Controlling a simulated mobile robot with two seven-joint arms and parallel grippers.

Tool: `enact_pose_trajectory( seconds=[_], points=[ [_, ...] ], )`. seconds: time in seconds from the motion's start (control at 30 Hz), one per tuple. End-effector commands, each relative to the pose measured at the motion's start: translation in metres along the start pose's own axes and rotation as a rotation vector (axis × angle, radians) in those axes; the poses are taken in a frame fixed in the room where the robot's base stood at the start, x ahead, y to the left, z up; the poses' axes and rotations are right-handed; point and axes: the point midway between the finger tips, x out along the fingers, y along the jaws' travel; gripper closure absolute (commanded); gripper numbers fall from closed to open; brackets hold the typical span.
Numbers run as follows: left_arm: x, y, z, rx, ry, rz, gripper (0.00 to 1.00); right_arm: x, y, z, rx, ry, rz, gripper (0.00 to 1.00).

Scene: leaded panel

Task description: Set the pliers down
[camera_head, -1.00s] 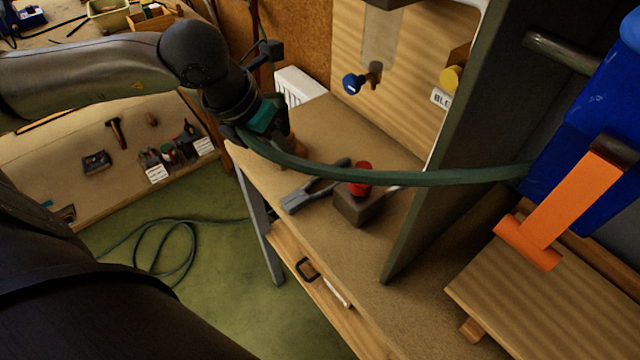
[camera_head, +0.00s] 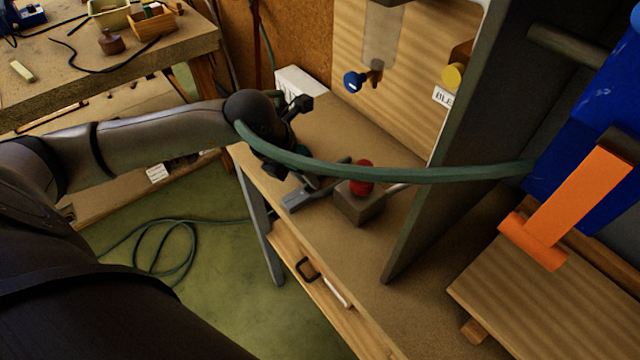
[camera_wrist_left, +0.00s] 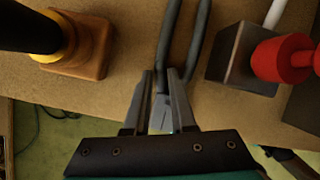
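The grey pliers (camera_head: 294,201) lie on the workbench, partly hidden by my left gripper in the head view. In the left wrist view the dark handles (camera_wrist_left: 170,45) point away from the gripper, and the grey head is between the fingers. My left gripper (camera_wrist_left: 160,82) is open, with one finger on each side of the pliers and small gaps showing near the fingertips. In the head view my left gripper (camera_head: 308,184) is low over the pliers, its fingers largely hidden. My right gripper is not in view.
A dark block with a red knob (camera_head: 361,179) stands right beside the pliers. A green hose (camera_head: 430,176) arches over this area. A wooden-based item (camera_wrist_left: 80,50) stands left in the wrist view. A grey upright panel (camera_head: 440,130) bounds the bench on the right.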

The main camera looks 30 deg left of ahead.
Motion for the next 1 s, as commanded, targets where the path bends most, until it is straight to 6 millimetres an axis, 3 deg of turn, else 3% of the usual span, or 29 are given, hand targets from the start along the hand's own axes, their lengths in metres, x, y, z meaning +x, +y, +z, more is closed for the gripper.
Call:
enact_pose_trajectory(
  seconds=[0.23, 0.47, 1.0],
  points=[
    [0.0016, 0.0001, 0.0004, 0.001, -0.001, 0.001, 0.77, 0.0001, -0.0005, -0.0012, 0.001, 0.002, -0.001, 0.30],
    [0.0014, 0.0001, 0.0002, 0.000, -0.001, 0.001, 1.00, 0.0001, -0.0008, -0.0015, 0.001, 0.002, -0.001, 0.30],
    [0.0013, 0.0003, 0.0002, 0.000, -0.001, 0.001, 1.00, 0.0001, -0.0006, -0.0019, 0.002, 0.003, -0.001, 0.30]
  ],
)
